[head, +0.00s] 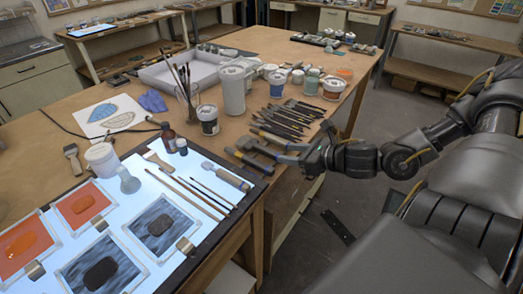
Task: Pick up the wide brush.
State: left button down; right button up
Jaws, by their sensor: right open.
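My right gripper (262,146) reaches in from the right over the front right edge of the wooden table. It is open, and its fingers point left, just above or among several dark-handled tools (285,118). I cannot tell whether it touches any of them. A wide flat brush (72,157) with a dark handle lies at the left, far from the gripper. Another flat, pale brush (159,161) lies at the top of the light panel. I cannot tell for certain which one is the wide brush. My left gripper is not in view.
The lit panel (150,190) holds framed orange and dark glass panes, thin brushes and a wooden-handled tool (226,176). Jars stand behind, including a white-labelled jar (207,119) and a tall white container (233,90). A grey tray (165,80) lies further back.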

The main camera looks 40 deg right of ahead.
aim_at(270, 151)
jog(key=shift+x, duration=1.05)
jog(key=shift+w+f+b, duration=0.15)
jog(key=shift+w+b, duration=0.1)
jog(key=shift+b, duration=0.05)
jog(key=shift+w+a+f, duration=0.15)
jog(key=shift+w+f, duration=0.05)
jog(key=shift+w, duration=0.85)
jog(key=shift+x, duration=0.75)
jog(key=shift+p+x, duration=0.45)
jog(key=shift+x, duration=0.3)
jog(key=shift+f, duration=0.15)
jog(key=shift+c, duration=0.2)
grip_shut()
